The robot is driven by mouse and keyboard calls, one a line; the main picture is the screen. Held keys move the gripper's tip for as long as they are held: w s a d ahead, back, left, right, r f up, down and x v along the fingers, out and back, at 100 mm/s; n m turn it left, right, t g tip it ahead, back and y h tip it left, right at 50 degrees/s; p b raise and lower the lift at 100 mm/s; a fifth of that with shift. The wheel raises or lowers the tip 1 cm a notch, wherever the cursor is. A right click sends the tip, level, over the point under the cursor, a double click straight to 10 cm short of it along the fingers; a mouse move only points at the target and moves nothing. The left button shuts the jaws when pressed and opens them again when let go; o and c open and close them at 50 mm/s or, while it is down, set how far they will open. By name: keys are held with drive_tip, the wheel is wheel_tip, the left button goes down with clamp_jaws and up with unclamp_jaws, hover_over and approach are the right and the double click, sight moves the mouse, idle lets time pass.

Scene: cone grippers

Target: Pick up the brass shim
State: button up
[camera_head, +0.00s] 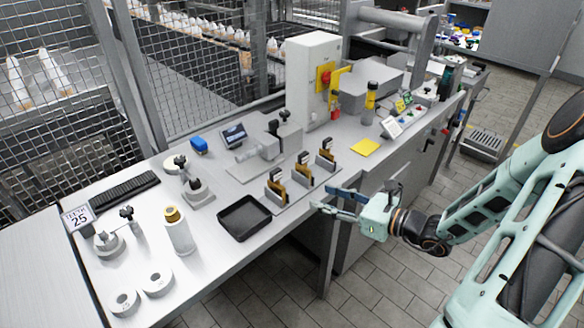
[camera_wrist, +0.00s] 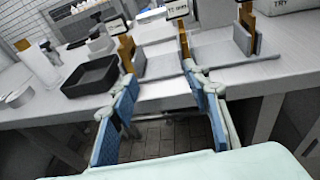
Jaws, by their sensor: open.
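Several small grey stands along the bench front hold upright brass-coloured pieces with dark tops: a left one (camera_head: 277,188), a middle one (camera_head: 303,174) and a right one (camera_head: 326,155). I cannot tell which is the brass shim. In the wrist view, brass-coloured pieces show at left (camera_wrist: 126,52), centre (camera_wrist: 184,42) and right (camera_wrist: 246,17). My gripper (camera_head: 334,200) is open and empty, just off the bench's front edge, to the right of the stands. Its blue-padded fingers (camera_wrist: 160,76) point toward the stands, apart from them.
A black tray (camera_head: 244,217) lies left of the stands; a white bottle (camera_head: 179,232) stands further left. A grey fixture (camera_head: 268,146) is behind them. A large white housing (camera_head: 311,85) stands at the back.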

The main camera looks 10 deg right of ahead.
sight(306, 157)
wheel_tip(306, 157, up, 5)
drive_tip(key=w+d+m+t, duration=0.1)
drive_tip(key=w+d+t, duration=0.1)
drive_tip(key=w+t, duration=0.1)
drive_tip(key=x, duration=1)
drive_tip(key=shift+w+a+r, duration=0.2)
drive_tip(key=shift+r, duration=0.1)
clamp_jaws()
